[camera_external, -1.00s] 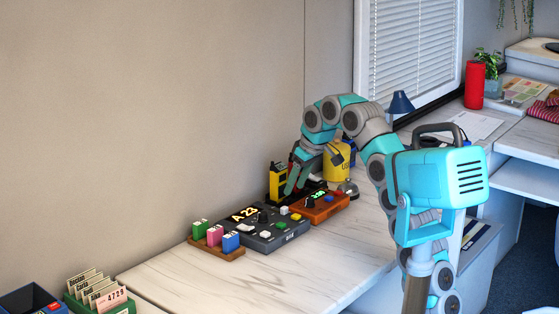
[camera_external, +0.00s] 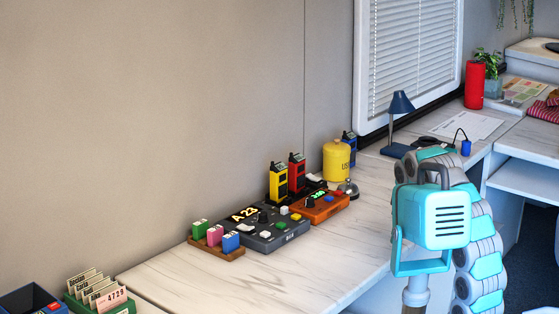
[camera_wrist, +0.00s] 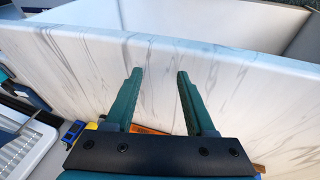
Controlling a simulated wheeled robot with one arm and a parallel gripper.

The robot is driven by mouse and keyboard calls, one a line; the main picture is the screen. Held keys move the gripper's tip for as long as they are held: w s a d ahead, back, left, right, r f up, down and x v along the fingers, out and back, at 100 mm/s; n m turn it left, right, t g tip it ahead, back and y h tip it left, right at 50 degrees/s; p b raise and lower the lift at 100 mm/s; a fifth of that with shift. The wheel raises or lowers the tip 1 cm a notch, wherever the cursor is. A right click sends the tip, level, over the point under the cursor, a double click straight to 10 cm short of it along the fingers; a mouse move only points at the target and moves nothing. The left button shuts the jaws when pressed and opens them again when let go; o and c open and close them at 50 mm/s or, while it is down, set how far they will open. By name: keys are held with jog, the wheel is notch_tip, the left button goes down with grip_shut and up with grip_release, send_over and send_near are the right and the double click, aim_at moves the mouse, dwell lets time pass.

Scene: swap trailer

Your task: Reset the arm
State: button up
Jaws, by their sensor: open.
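My gripper (camera_wrist: 158,100) shows in the wrist view with its two green fingers apart and nothing between them. Behind the fingers in that view is the pale marble-patterned desk top (camera_wrist: 95,55). In the external view my arm is folded beside the desk at the right, behind my turquoise head, and the gripper itself is hidden there. The arm is clear of the things on the desk.
The desk (camera_external: 270,285) holds a dark panel (camera_external: 272,237), an orange box (camera_external: 320,209), yellow (camera_external: 278,185) and red (camera_external: 297,175) radios, a yellow canister (camera_external: 336,162) and a blue lamp (camera_external: 400,103). The front of the desk top is bare.

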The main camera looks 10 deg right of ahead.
jog(key=s+d+f+m+g+p, duration=0.3)
jog(key=s+f+m+p, duration=0.1)
jog(key=s+f, duration=0.5)
jog(key=s+d+f+m+g+p, duration=0.3)
jog(key=s+f+m+p, duration=0.1)
jog(key=s+f, duration=0.5)
notch_tip(320, 180, down, 3)
jog(key=shift+s+d+r, duration=0.15)
dwell(1.5)
